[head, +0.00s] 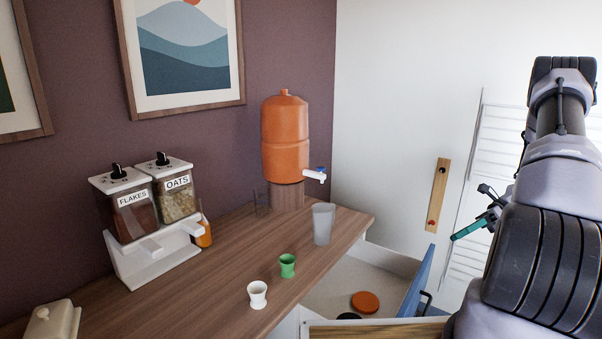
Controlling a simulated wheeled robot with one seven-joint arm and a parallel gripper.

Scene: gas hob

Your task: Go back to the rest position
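My arm rises along the right edge of the head view, folded, with its dark ribbed joints close to the camera. Part of my gripper (486,212) shows behind the arm, pointing left, in front of the white wall. A teal bar (468,229) sticks out at its end; I cannot tell whether it is a finger or something held. The rest of the gripper is hidden by my arm. It is in the air, right of the wooden counter (215,283) and apart from it.
An open drawer (413,287) with a blue front juts out right of the counter, holding an orange disc (365,302). On the counter stand an orange dispenser (285,140), a grey cup (322,223), a green cup (288,265), a white cup (257,294) and a cereal dispenser (150,255).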

